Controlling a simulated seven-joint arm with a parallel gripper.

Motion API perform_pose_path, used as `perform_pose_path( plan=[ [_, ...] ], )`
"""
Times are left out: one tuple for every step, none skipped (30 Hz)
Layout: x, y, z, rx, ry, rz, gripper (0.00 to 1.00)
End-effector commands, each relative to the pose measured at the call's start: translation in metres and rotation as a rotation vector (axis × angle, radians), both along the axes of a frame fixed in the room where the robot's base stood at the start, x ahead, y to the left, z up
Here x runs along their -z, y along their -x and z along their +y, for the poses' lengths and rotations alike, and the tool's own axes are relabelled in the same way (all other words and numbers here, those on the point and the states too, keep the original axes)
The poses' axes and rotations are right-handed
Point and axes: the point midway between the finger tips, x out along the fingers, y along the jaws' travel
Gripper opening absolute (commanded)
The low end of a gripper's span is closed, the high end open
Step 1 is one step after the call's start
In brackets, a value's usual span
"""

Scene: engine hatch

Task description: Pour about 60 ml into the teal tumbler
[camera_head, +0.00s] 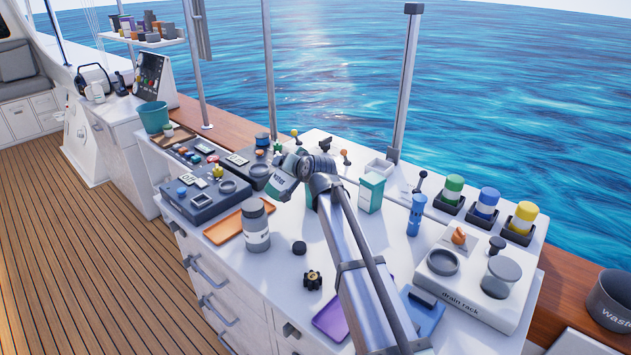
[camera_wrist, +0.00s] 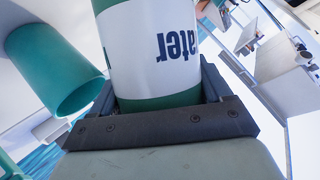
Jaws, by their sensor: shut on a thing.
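My gripper (camera_head: 292,166) is shut on a white and green water bottle (camera_head: 281,186), which is tilted over in the head view. In the wrist view the bottle (camera_wrist: 155,45) sits between the jaws (camera_wrist: 160,118), with "ater" readable on its white label. A teal tumbler (camera_wrist: 60,70) shows beside the bottle in the wrist view, its open rim facing the camera side. In the head view only a teal sliver (camera_head: 309,196) shows beside my arm, probably the tumbler; the rest is hidden. No liquid stream is visible, and the tumbler's contents cannot be seen.
A grey-lidded jar (camera_head: 256,228) and an orange tray (camera_head: 222,230) stand in front. A control box with a grey ring (camera_head: 228,187) lies left.

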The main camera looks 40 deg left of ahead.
Motion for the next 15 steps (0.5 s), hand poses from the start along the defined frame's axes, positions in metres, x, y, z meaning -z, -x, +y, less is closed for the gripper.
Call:
perform_pose_path(
  plan=[
    [0.001, 0.0, 0.0, 0.001, -0.013, 0.028, 0.35],
    [0.002, 0.0, 0.0, 0.001, -0.021, 0.046, 0.35],
    [0.003, 0.001, 0.0, 0.002, -0.032, 0.07, 0.35],
    [0.004, 0.0, 0.0, 0.002, -0.039, 0.087, 0.35],
    [0.004, 0.001, 0.001, 0.002, -0.047, 0.105, 0.35],
    [0.005, 0.001, 0.001, 0.001, -0.057, 0.128, 0.35],
    [0.004, 0.002, 0.001, 0.002, -0.066, 0.145, 0.35],
    [0.003, 0.002, 0.001, 0.001, -0.074, 0.164, 0.35],
    [0.001, 0.003, 0.002, 0.002, -0.084, 0.188, 0.35],
    [0.0, 0.004, 0.002, 0.001, -0.092, 0.206, 0.35],
    [-0.001, 0.005, 0.002, 0.0, -0.099, 0.223, 0.35],
    [-0.002, 0.006, 0.003, 0.001, -0.111, 0.247, 0.35],
    [-0.003, 0.006, 0.003, 0.001, -0.118, 0.265, 0.35],
    [0.001, 0.007, 0.003, 0.001, -0.125, 0.285, 0.35],
    [0.011, 0.008, 0.003, 0.001, -0.132, 0.31, 0.35]
  ],
)
